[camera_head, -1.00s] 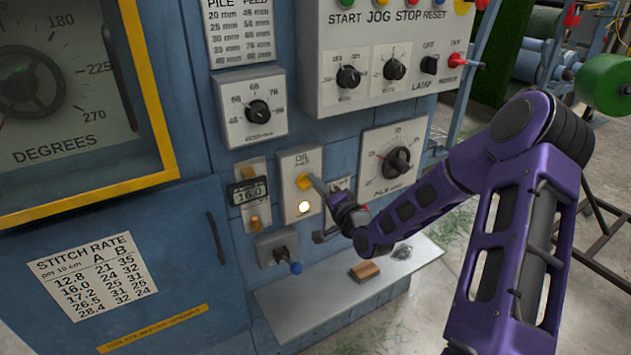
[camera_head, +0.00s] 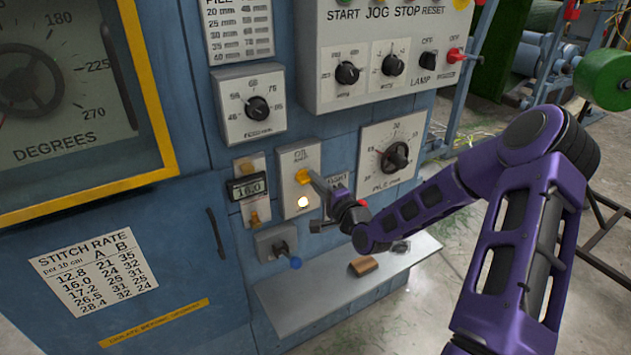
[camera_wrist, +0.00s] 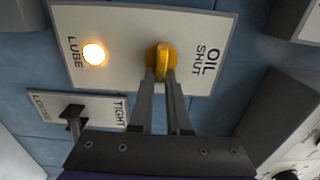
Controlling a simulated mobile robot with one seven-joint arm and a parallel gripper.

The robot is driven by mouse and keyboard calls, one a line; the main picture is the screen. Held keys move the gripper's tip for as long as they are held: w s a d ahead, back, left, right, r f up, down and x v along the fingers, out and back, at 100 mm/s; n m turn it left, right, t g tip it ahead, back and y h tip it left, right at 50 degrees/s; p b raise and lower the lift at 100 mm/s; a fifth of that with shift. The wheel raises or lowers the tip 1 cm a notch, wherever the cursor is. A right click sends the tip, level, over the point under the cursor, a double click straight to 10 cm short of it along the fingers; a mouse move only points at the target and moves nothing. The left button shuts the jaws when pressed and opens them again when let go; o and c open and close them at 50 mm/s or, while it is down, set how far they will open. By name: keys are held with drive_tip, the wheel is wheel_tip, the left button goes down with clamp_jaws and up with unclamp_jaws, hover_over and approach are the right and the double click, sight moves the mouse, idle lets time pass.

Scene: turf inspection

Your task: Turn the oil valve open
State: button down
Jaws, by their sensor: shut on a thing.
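The oil valve is a yellow knob (camera_head: 303,177) on a pale plate (camera_head: 286,162) on the blue machine front. In the wrist view the yellow knob (camera_wrist: 160,57) sits beside the words OIL and SHUT. My gripper (camera_head: 311,180) reaches it from the right, and its two narrow fingers (camera_wrist: 163,77) are closed on the knob's raised grip. The fingertips hide part of the grip, and I cannot tell exactly how far it is turned. On the same plate, the lamp marked LUBE (camera_wrist: 94,54) glows; it also shows below the knob in the head view (camera_head: 303,202).
A plate marked LOOSE and TIGHT (camera_wrist: 100,105) with a dark lever is close to my gripper. A blue-tipped lever (camera_head: 294,262) sticks out at lower left. A pile dial (camera_head: 395,157) is to the right. A grey shelf (camera_head: 300,300) juts out below, with a brown block (camera_head: 363,266).

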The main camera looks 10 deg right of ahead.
drive_tip(key=c, duration=0.9)
unclamp_jaws()
drive_tip(key=v, duration=1.7)
drive_tip(key=shift+s, duration=0.2)
